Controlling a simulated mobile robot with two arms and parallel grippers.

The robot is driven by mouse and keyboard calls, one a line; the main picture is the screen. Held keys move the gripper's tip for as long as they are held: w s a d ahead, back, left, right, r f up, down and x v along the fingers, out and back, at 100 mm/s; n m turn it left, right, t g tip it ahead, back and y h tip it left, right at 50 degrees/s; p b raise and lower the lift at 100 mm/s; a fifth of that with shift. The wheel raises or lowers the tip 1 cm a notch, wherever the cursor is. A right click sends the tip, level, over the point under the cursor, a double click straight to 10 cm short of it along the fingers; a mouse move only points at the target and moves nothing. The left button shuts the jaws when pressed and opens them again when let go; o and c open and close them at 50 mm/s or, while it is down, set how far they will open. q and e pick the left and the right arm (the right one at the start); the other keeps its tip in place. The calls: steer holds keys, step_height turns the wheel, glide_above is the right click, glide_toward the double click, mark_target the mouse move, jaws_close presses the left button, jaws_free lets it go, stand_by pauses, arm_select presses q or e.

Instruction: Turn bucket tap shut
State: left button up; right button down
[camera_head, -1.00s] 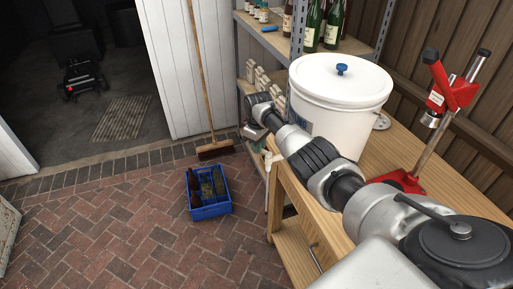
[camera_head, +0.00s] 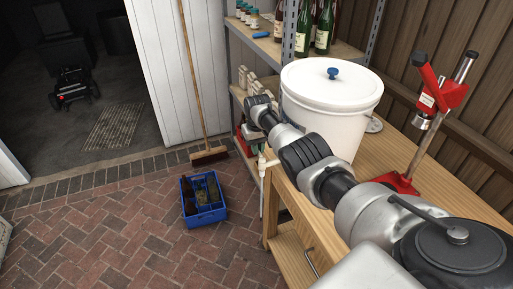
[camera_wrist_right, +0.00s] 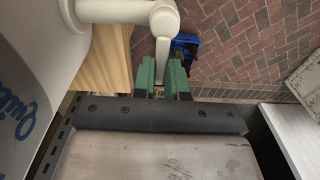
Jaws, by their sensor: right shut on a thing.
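The white bucket (camera_head: 325,115) with a white lid and blue knob stands on the wooden bench. In the right wrist view its curved wall (camera_wrist_right: 30,60) with blue lettering fills the left side. The white tap (camera_wrist_right: 163,20) sticks out from the bucket and ends in a rounded elbow with a narrow arm. My right gripper (camera_wrist_right: 163,82) has green fingers, shut on that narrow arm of the tap. In the head view my right arm reaches across the bucket's front, and the fingers and their hold on the tap are not clear there. My left gripper is out of view.
A blue crate (camera_head: 206,212) with dark bottles stands on the brick floor, left of the wooden bench (camera_head: 400,150). A red bottle capper (camera_head: 440,95) stands on the bench. A metal shelf with bottles is behind the bucket. A broom (camera_head: 209,153) leans on the white wall.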

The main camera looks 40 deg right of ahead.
steer(key=shift+r, duration=0.1)
stand_by(0.3)
steer(key=c, duration=1.2)
jaws_free()
steer(key=shift+o, duration=0.2)
step_height(320, 180, up, 11)
